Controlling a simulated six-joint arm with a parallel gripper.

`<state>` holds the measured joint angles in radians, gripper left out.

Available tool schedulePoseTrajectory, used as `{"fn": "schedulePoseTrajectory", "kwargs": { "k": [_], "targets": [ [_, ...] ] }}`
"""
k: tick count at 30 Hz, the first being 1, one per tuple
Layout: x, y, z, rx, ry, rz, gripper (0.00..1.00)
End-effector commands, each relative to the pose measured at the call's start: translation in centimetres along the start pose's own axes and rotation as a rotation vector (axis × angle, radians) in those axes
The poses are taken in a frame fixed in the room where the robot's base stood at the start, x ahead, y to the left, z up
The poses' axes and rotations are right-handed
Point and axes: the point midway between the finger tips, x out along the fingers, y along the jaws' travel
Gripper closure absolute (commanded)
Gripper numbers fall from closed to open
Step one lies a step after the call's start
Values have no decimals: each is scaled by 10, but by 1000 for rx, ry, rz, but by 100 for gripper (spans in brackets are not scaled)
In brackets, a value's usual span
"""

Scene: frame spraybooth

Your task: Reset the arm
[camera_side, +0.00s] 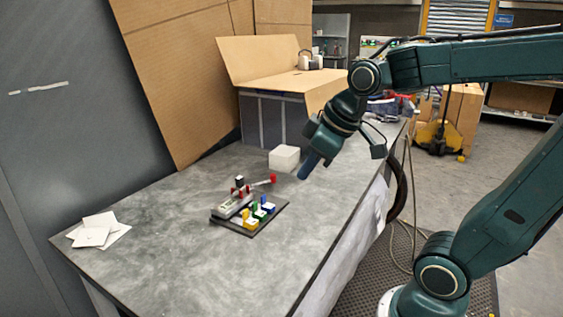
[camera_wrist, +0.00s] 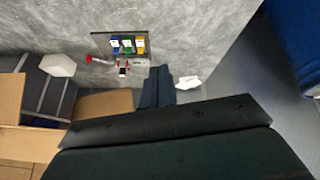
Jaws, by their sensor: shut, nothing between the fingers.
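My gripper (camera_side: 309,166) hangs above the right part of the grey table (camera_side: 165,235), tilted down and to the left. Its dark fingers are together with nothing between them. In the wrist view my gripper (camera_wrist: 157,76) shows as a dark narrow shape at the centre, and the fingertips look close together. The gripper is apart from the objects on the table.
A dark board (camera_side: 240,231) on the table carries yellow, green and blue blocks and a grey device with red parts. A white block (camera_side: 284,157) stands behind it. Papers (camera_side: 97,231) lie at the left. A cardboard box (camera_side: 273,77) stands at the back.

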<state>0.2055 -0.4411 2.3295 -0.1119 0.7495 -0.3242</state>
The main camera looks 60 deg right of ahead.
Motion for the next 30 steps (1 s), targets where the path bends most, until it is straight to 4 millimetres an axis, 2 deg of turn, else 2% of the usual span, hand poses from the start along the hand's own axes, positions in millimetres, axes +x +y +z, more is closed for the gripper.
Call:
{"fn": "schedulePoseTrajectory", "kwargs": {
  "k": [6,13,18,30],
  "targets": [
    [-21,-31,39,105,-3,-10,100],
    [-31,-47,70,194,-9,-17,100],
    [-32,-51,78,220,-13,-19,100],
    [-32,-50,78,221,-13,-19,100]
  ]
}}
